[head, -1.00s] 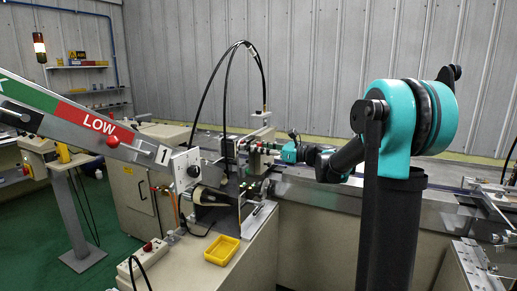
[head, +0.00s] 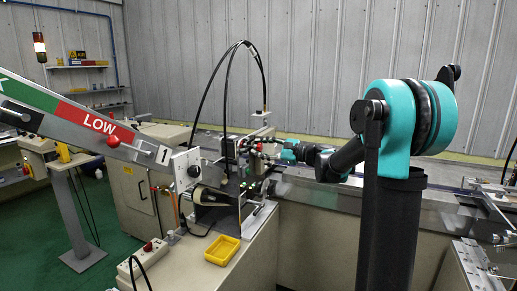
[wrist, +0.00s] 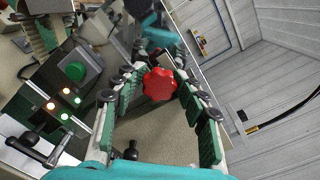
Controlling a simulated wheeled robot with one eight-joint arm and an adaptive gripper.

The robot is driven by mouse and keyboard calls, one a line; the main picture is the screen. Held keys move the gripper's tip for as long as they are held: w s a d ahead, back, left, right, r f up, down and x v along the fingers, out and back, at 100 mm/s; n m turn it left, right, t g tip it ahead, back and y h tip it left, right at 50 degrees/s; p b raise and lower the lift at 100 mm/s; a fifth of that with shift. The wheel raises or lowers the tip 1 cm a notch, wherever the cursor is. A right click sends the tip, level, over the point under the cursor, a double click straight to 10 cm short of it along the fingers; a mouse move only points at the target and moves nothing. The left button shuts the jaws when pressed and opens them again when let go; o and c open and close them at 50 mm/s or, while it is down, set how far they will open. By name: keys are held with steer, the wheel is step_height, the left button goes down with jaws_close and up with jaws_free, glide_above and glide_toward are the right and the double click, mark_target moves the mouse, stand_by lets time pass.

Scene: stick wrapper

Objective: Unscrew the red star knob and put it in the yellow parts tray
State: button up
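The red star knob (wrist: 159,84) shows in the wrist view, between the tips of my gripper's two fingers (wrist: 160,88). The yellow parts tray (head: 222,250) lies on the cabinet top in front of the machine and looks empty.
A red round knob (head: 113,141) sits on the sloping LOW arm. A power strip (head: 140,262) lies left of the tray. Black cables (head: 228,80) arch above the machine.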

stand_by(0.4)
steer(key=m, duration=1.1)
steer(key=shift+s+f, duration=0.1)
steer(key=m, duration=1.2)
